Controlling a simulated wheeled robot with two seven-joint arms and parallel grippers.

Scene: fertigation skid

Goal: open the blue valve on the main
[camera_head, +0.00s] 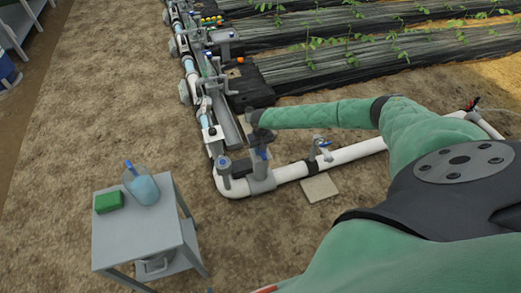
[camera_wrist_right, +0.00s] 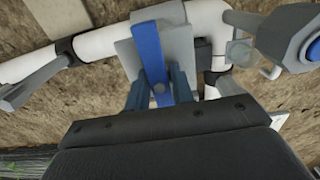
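The blue valve on the main has a blue lever handle (camera_wrist_right: 148,45) over a grey body (camera_wrist_right: 182,45), set on the white pipe. In the head view this grey valve body (camera_head: 261,176) stands near the bend of the white main. My right gripper (camera_wrist_right: 160,80) is at the handle, one finger on each side, close to the handle's pivot bolt. Whether the fingers press on the handle is unclear. In the head view my right gripper (camera_head: 262,140) is at the top of the valve, partly hidden behind its wrist. My left gripper is not in view.
A blue-capped grey fitting (camera_head: 224,170) stands just left of the valve. Another small valve (camera_head: 321,148) sits on the main (camera_head: 355,152) to the right. A grey cart (camera_head: 128,238) holds a jug (camera_head: 144,188) and a green block (camera_head: 108,202). Bare soil lies between.

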